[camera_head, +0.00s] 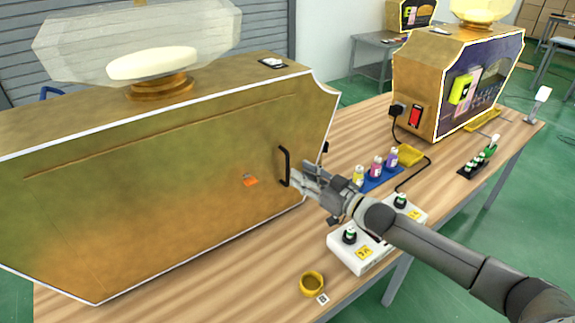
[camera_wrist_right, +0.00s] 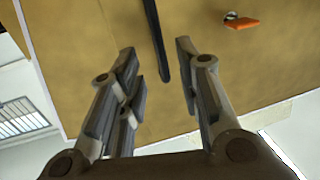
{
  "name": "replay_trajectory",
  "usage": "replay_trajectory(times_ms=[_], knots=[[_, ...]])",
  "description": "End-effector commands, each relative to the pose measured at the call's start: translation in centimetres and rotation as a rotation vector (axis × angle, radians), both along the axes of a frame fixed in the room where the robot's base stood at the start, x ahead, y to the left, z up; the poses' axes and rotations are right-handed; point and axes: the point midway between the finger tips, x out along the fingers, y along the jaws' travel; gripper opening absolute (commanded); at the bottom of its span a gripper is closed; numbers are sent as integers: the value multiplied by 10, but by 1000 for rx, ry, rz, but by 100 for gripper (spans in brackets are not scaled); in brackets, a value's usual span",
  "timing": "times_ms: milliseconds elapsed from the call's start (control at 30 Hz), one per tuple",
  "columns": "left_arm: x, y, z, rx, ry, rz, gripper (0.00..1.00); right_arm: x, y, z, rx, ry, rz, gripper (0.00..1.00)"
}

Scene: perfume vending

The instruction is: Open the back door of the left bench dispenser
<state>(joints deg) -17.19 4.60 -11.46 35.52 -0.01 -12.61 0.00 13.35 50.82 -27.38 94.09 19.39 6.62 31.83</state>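The left bench dispenser (camera_head: 150,190) is a large gold cabinet with white edges, its back panel facing me. Its back door (camera_head: 215,150) looks closed, with a black bar handle (camera_head: 284,167) near the right end. My right gripper (camera_head: 298,179) is at the handle. In the right wrist view the gripper (camera_wrist_right: 155,62) is open, and the dark handle (camera_wrist_right: 156,40) lies between its fingertips without visible contact. An orange tab (camera_head: 250,181) sits left of the handle, and it also shows in the right wrist view (camera_wrist_right: 242,23). My left gripper is in neither view.
A white box (camera_head: 350,262) with black knobs, a yellow ring (camera_head: 312,284) and several small bottles on a blue tray (camera_head: 380,182) stand on the wooden table (camera_head: 335,145) near my right arm. A second gold dispenser (camera_head: 425,62) stands at the far right.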

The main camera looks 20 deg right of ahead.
Motion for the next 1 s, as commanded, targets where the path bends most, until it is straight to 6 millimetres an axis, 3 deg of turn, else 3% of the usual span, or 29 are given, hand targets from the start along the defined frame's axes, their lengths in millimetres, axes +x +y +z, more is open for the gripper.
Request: replay_trajectory(times_ms=[400,833,1000], knots=[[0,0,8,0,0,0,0,50,22,1,0,0,0,32],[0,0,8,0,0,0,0,57,26,0,-1,1,1,32],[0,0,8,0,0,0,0,57,26,0,-1,1,1,13]])
